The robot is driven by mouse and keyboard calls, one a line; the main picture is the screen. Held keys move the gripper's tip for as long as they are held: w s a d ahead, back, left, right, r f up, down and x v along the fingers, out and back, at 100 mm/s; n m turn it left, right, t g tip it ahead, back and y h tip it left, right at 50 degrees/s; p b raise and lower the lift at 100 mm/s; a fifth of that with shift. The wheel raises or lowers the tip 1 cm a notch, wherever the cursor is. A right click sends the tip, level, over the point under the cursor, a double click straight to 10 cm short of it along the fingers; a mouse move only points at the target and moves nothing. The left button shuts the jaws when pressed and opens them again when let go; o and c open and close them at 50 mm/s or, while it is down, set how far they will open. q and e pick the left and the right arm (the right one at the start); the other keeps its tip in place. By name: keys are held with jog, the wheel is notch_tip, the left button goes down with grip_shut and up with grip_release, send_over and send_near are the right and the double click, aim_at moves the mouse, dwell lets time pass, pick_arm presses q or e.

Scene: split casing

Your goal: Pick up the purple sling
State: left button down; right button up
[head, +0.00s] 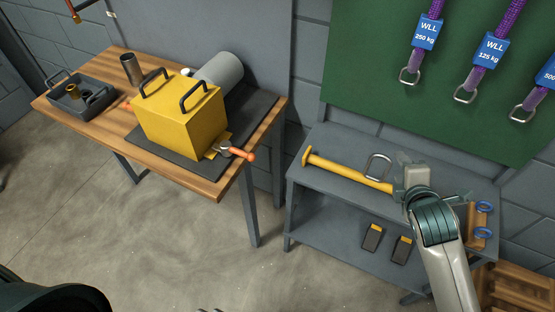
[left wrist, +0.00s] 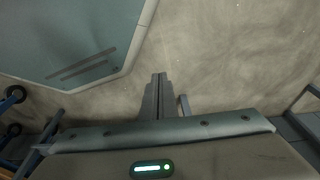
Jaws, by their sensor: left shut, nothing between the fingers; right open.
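Several purple slings hang in a row on the green board at the upper right. One sling (head: 434,9) has a blue tag (head: 425,33) reading WLL 250 kg, the middle sling (head: 508,17) has a tag (head: 490,50) reading WLL 125 kg, and the right one (head: 553,82) has a tag cut off by the picture edge. Each shows a steel ring at its lower end. My right gripper (head: 402,172) is open above the grey bench, below the slings and apart from them; its fingers are partly hidden. My left gripper (left wrist: 159,82) is shut and empty over the floor.
A yellow bar (head: 345,170) with a steel link (head: 378,165) lies on the grey bench (head: 330,142). The wooden table (head: 205,185) at left holds a yellow casing (head: 180,118), a grey cylinder (head: 222,68) and a dark tray (head: 62,99). Floor between is clear.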

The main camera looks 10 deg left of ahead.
aim_at(441, 23)
pick_arm(q)
jog(key=s+a+f+p, duration=0.1)
jog(key=s+f, duration=0.2)
jog(key=s, duration=0.4)
jog(key=s+a+f+g+p, duration=0.1)
jog(key=s+a+f, duration=0.1)
jog(key=s, duration=0.5)
jog(key=shift+s+a+f+g+p, duration=0.15)
jog(key=shift+s+f+g+p, duration=0.15)
jog(key=shift+f+p, duration=0.15)
pick_arm(e)
notch_tip(441, 23, up, 32)
jog(key=w+n+t, duration=0.2)
jog(key=n+t, duration=0.4)
jog(key=n, duration=0.9)
jog(key=shift+w+f+n, duration=0.2)
jog(key=shift+w+n, duration=0.1)
jog(key=shift+w, duration=0.05)
pick_arm(q)
jog(key=shift+f, duration=0.2)
